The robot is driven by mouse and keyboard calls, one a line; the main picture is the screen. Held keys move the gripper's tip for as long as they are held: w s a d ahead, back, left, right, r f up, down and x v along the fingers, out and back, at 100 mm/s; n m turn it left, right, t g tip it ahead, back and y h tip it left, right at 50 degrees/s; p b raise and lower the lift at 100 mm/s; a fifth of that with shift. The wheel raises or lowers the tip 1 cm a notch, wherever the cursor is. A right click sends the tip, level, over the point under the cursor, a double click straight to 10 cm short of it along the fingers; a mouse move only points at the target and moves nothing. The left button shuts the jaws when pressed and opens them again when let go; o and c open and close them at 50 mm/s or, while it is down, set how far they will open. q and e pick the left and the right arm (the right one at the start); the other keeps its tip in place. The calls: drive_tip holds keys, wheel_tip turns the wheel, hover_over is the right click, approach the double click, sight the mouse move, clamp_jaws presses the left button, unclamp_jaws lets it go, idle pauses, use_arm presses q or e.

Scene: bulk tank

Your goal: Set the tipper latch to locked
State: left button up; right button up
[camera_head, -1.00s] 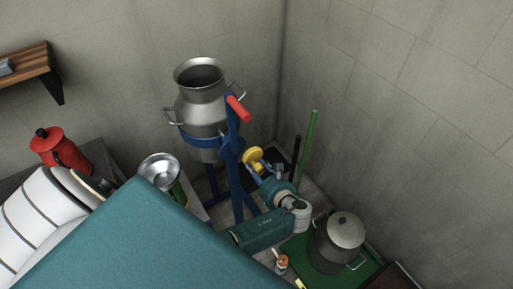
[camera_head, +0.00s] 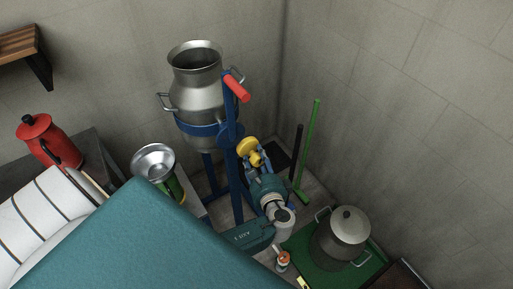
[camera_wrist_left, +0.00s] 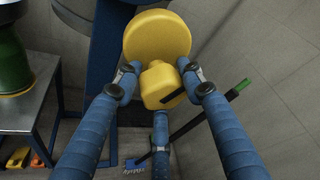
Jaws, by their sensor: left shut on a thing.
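The tipper is a blue stand (camera_head: 233,185) holding an upright metal milk can (camera_head: 196,98), with a red-gripped lever (camera_head: 237,88). The yellow latch knob (camera_head: 249,150) sits at the stand's right side. In the left wrist view the latch shows as a round yellow disc (camera_wrist_left: 157,36) with a yellow block (camera_wrist_left: 158,84) below it, bearing a short black bar (camera_wrist_left: 174,98). My left gripper (camera_head: 254,165) is shut on the yellow block, its blue fingers on both sides. I cannot read the latch setting. My right gripper is not in view.
A green stick (camera_head: 309,150) and a black stick (camera_head: 296,153) stand right of my left gripper. A lidded pot (camera_head: 340,238) rests on a green mat (camera_head: 300,243). A metal bowl (camera_head: 153,160) and a red pot (camera_head: 48,143) are at left. Walls close the corner behind.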

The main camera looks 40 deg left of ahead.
use_arm(q)
drive_tip(key=n+b, duration=0.1)
drive_tip(key=b, duration=0.2)
drive_tip(key=shift+a+n+t, duration=0.15)
drive_tip(key=shift+n+t, duration=0.25)
drive_tip(key=shift+r+n+t+y+b, duration=0.15)
drive_tip(key=shift+n+t+y+b, duration=0.15)
drive_tip(key=shift+n+b, duration=0.6)
drive_tip(key=o, duration=0.9)
drive_tip(key=shift+s, duration=0.1)
drive_tip(key=shift+o, duration=1)
drive_tip(key=shift+s+r, duration=0.1)
drive_tip(key=shift+s, duration=0.2)
drive_tip(key=shift+w, duration=0.2)
drive_tip(key=shift+d, duration=0.2)
